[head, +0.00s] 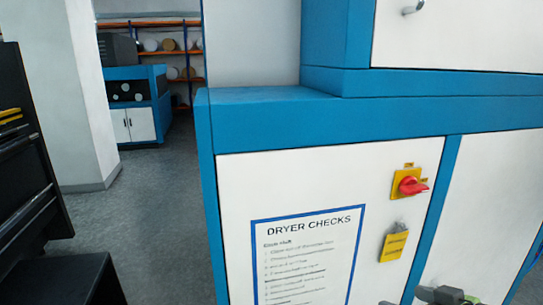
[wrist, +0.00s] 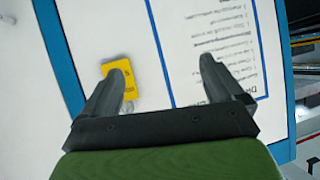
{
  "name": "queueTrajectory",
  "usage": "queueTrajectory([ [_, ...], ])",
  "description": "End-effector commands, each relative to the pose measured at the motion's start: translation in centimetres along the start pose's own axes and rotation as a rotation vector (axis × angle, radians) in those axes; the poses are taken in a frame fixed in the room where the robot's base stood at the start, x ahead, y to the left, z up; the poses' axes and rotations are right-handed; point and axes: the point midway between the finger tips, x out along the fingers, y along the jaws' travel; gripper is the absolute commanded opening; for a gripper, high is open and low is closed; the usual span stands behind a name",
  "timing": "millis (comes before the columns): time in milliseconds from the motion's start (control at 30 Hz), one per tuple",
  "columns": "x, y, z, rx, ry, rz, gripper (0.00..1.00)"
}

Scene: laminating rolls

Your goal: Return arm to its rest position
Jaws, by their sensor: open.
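My gripper (wrist: 163,85) is open in the wrist view, with nothing between its two dark fingers. It points at the white panel of the dryer cabinet. Part of my arm's end shows at the bottom right edge of the head view, below the yellow tag (head: 393,247). That tag hangs with a small grey padlock (head: 398,228) under the red rotary switch (head: 411,186) on its yellow plate. In the wrist view the tag (wrist: 131,84) is partly hidden behind the left finger. I cannot tell whether the padlock is through the switch.
The blue and white cabinet (head: 270,120) fills the right, with a "DRYER CHECKS" sheet (head: 308,255) on its panel. A black tool cabinet (head: 25,180) stands at the left edge. The grey floor (head: 150,205) between them is clear. A blue machine (head: 137,100) and shelves of rolls stand behind.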

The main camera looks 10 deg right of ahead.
Motion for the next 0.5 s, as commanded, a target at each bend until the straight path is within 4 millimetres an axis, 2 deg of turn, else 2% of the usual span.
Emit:
queueTrajectory([
  [33,1.7,-2.7,0.0,-0.018,-0.095,-0.041,0.94],
  [100,3.1,-5.9,0.7,-0.023,-0.226,-0.067,0.94],
  [200,3.9,-10.2,1.7,-0.035,-0.389,-0.06,0.94],
  [367,2.2,-15.8,3.2,-0.052,-0.55,0.024,0.94],
  [500,-0.8,-18.9,4.3,-0.033,-0.584,0.119,0.94],
])
